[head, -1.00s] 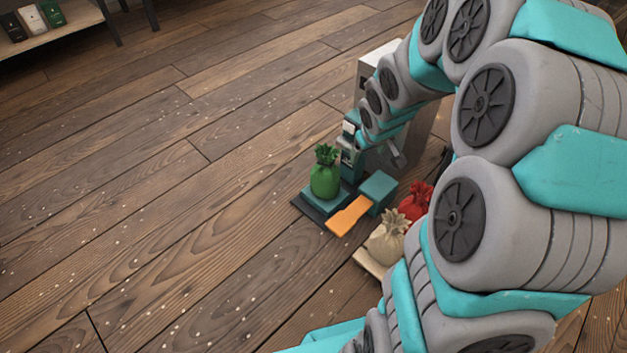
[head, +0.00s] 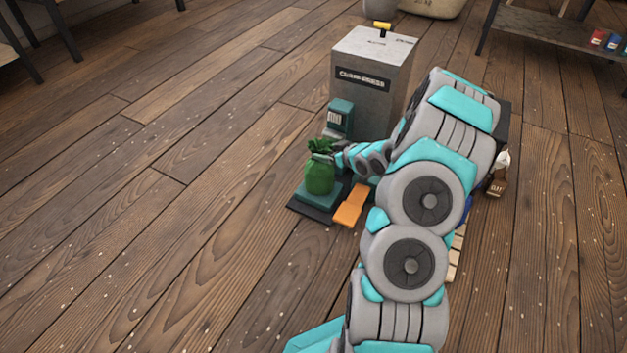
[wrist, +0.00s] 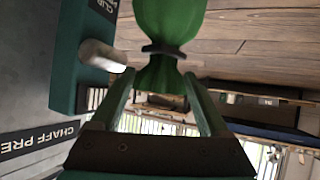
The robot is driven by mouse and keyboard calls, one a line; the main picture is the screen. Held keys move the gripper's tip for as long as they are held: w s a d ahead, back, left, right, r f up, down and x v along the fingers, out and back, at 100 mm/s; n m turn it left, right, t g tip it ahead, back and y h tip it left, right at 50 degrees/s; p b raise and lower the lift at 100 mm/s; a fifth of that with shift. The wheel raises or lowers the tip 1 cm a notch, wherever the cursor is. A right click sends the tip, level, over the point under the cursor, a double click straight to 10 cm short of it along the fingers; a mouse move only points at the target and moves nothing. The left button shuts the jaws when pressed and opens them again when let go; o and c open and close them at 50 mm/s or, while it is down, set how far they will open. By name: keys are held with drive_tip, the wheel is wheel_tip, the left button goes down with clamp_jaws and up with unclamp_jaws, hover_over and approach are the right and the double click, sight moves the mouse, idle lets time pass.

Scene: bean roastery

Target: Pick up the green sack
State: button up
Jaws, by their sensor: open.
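The green sack (head: 320,178) stands upright on a teal block (head: 317,197) over a dark base, left of my arm in the head view. In the wrist view, the green sack (wrist: 170,20) is at the top centre, with a dark tie round its neck and its gathered top pointing toward my gripper. My gripper (wrist: 157,82) is open, one finger on each side of the gathered top. I cannot tell whether the fingers touch it. In the head view my gripper (head: 333,156) is beside the sack's upper part, partly hidden.
An orange pedal (head: 351,204) lies right of the sack. A brown bag (head: 497,183) stands on the right. The floor at left is clear.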

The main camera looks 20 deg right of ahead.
sight(330, 171)
drive_tip(key=shift+s+d+f+t+y+b, duration=0.15)
drive_tip(key=shift+f+t, duration=0.1)
drive_tip(key=shift+f, duration=0.35)
drive_tip(key=shift+s+d+f+t+y+b, duration=0.15)
drive_tip(key=shift+f+t, duration=0.15)
drive_tip(key=shift+f, duration=0.35)
drive_tip(key=shift+d+f+t+y+b, duration=0.15)
drive_tip(key=shift+f+t, duration=0.1)
drive_tip(key=shift+f, duration=0.35)
drive_tip(key=shift+x, duration=1.35)
drive_tip(key=shift+a+b+x, duration=0.25)
drive_tip(key=shift+b+x, duration=0.1)
drive_tip(key=shift+x, duration=0.9)
drive_tip(key=shift+a+b+x, duration=0.2)
drive_tip(key=shift+b+x, duration=0.15)
drive_tip(key=shift+x, duration=0.95)
drive_tip(key=shift+s, duration=0.1)
drive_tip(key=shift+c, duration=0.4)
clamp_jaws()
drive_tip(key=shift+r, duration=0.1)
